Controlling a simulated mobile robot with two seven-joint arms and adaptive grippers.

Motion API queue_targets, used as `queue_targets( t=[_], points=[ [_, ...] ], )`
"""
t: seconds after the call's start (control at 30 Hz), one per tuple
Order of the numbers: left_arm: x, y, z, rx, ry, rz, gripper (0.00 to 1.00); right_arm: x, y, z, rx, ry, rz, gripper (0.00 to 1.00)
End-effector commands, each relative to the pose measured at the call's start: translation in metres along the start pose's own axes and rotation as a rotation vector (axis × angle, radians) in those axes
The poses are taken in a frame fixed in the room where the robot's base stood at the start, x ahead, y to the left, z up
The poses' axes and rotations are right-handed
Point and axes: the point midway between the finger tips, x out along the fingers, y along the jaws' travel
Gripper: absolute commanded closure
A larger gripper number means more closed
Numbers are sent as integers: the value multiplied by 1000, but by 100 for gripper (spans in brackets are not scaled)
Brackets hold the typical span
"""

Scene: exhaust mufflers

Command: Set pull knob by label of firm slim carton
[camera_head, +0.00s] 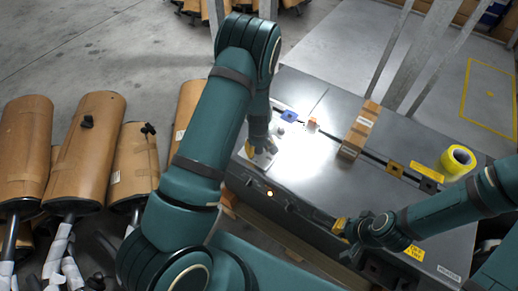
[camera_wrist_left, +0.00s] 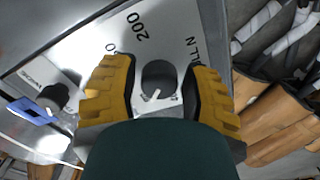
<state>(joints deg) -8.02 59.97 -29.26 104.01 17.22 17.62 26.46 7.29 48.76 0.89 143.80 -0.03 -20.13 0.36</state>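A dark round knob (camera_wrist_left: 158,78) with a white pointer sits on a white printed plate (camera_wrist_left: 135,30) marked "200" in the left wrist view. My left gripper (camera_wrist_left: 160,72) is open, its yellow fingers on both sides of the knob with small gaps visible. In the head view my left gripper (camera_head: 258,152) covers the knob, and part of the white plate (camera_head: 262,161) shows beneath it. A slim brown carton (camera_head: 360,130) with small labels lies on the grey bench top (camera_head: 330,165). Its label text is too small to read. My right gripper (camera_head: 350,232) hovers near the bench's front edge, its opening unclear.
A blue piece (camera_head: 289,116) and a small reddish block (camera_head: 312,124) are near the back left. A second black knob (camera_wrist_left: 53,97) shows in the left wrist view.

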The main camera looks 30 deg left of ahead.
Motion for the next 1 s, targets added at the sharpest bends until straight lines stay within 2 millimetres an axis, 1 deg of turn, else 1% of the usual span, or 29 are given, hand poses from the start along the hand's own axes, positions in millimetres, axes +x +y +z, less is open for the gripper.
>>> queue_targets(
  t=[0.03,0.07,0.1,0.37,0.57,0.77,1.0],
  points=[
    [0,0,0,0,0,0,76,0,0,0,0,0,0,100],
    [0,0,0,0,0,0,87,0,0,0,0,0,0,100],
    [0,0,0,0,0,0,99,0,0,0,0,0,0,100],
    [0,0,0,3,-1,-1,100,0,0,0,0,0,0,100],
    [1,0,1,46,-2,-1,100,1,0,0,0,-1,0,100],
    [1,-1,1,161,-2,-1,100,4,2,1,-1,-3,0,100],
    [1,-2,1,363,-3,-1,100,8,3,3,-2,-7,-1,100]
  ],
)
